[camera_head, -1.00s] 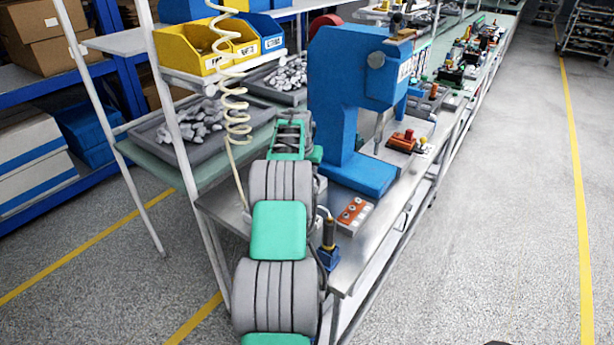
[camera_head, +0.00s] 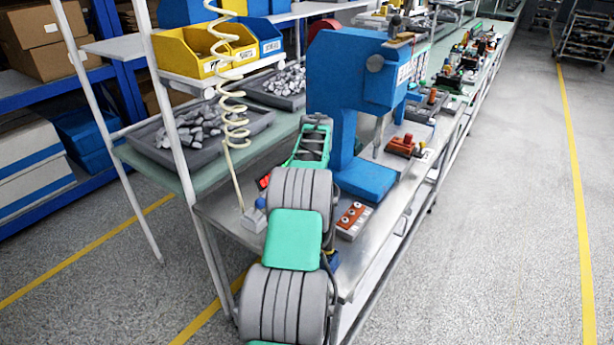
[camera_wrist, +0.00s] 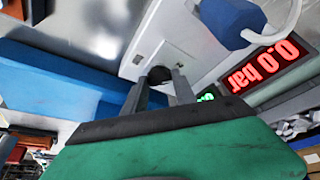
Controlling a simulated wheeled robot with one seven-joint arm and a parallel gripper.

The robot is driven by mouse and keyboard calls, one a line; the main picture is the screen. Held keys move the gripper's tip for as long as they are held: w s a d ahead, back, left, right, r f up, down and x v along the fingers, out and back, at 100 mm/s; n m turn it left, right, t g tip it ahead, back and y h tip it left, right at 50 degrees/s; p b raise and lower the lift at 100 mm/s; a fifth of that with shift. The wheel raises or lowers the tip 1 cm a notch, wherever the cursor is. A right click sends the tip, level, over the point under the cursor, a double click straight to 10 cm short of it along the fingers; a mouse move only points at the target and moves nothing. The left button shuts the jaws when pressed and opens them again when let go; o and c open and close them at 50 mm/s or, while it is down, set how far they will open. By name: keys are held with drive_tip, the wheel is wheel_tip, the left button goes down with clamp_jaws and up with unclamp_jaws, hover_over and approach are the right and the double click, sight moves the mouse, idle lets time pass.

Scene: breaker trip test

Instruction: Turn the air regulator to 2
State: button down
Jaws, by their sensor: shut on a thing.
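The air regulator is a pale box (camera_wrist: 150,40) with a dark round knob (camera_wrist: 160,75) on its face in the wrist view. A blue part (camera_wrist: 232,20) with a white tube sits at its upper right. My gripper (camera_wrist: 160,88) is shut on the dark knob, one finger at each side. In the head view the box (camera_head: 254,220) with its blue top stands left of my arm, at the end of the white coiled hose; my arm hides the fingertips there.
A large blue press (camera_head: 345,90) stands just right of my arm. A box with an orange top (camera_head: 352,216) lies near the bench's front edge. Grey trays of metal parts (camera_head: 200,135) are at left.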

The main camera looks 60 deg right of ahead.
drive_tip(key=c, duration=1)
unclamp_jaws()
drive_tip(key=shift+r, duration=0.1)
drive_tip(key=b+v, duration=0.1)
drive_tip(key=v, duration=0.6)
drive_tip(key=shift+r, duration=0.3)
drive_tip(key=shift+s+a, duration=0.15)
